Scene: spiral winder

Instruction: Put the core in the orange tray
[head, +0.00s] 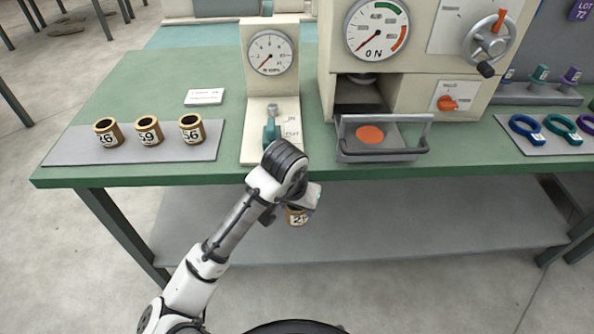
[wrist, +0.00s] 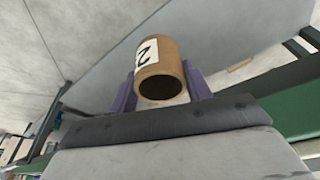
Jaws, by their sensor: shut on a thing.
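A brown tube-like core (head: 297,217) with a white number label is held by my gripper (head: 293,205), in front of the table's front edge and, in the picture, over the lower shelf. In the wrist view, the core (wrist: 172,55) sits between the two purple fingers of my gripper (wrist: 160,82), with its open end facing the camera. The label shows a 2; the rest is turned away. I see no wholly orange tray. A grey metal tray (head: 395,154) with an orange disc (head: 370,135) on its floor stands at the front of the machine, right of my gripper.
Three similar cores (head: 149,131) stand on a grey mat (head: 75,150) at the left. A dial gauge stand (head: 270,70) with a teal-handled part is behind my arm. The big machine (head: 425,60) has a crank. Coloured rings (head: 527,128) lie at the right.

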